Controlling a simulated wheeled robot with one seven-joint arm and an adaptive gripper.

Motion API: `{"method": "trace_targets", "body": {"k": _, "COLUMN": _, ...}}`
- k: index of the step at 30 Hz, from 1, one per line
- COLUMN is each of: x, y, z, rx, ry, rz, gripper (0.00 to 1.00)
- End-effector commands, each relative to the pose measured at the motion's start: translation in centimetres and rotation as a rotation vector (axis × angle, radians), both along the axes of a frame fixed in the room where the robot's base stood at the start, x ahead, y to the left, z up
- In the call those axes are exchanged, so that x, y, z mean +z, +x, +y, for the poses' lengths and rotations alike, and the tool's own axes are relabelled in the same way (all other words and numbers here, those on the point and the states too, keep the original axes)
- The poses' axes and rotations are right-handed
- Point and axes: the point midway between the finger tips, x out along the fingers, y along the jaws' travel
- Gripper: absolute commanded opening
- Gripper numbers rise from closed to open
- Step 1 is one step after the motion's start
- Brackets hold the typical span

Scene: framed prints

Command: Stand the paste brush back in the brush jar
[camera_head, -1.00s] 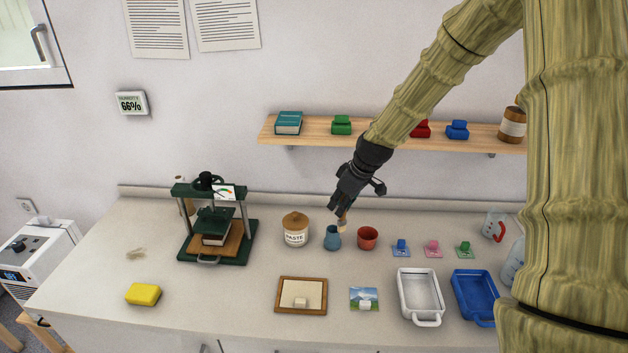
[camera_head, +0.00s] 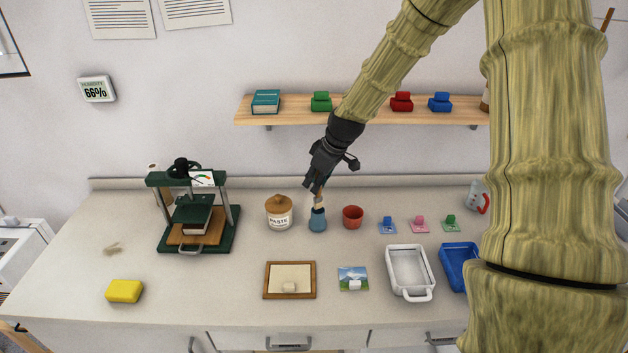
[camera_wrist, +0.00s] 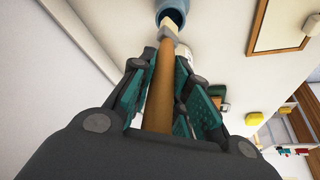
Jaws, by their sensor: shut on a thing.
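My gripper (camera_head: 316,186) is shut on the paste brush, whose brown handle (camera_wrist: 160,85) runs between the fingers in the wrist view. The brush points down, and its pale lower end (camera_head: 318,201) is at the mouth of the blue brush jar (camera_head: 317,224). In the wrist view the pale brush end (camera_wrist: 168,32) overlaps the rim of the jar (camera_wrist: 172,10). I cannot tell how far inside the tip is. The jar stands upright on the counter.
The lidded paste pot (camera_head: 279,215) stands close left of the jar, and a red cup (camera_head: 353,217) close right. A green press (camera_head: 200,215) is further left. The shelf (camera_head: 375,112) is above, behind my arm. Counter in front of the jar is clear down to a framed board (camera_head: 289,280).

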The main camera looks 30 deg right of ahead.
Motion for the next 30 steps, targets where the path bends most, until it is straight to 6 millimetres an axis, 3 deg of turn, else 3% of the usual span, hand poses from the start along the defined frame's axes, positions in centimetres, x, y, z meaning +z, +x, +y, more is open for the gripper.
{"method": "trace_targets", "body": {"k": 30, "x": -5.7, "y": 0.1, "z": 0.1, "rx": 0.0, "ry": 0.0, "rz": 0.0, "gripper": 0.02}}
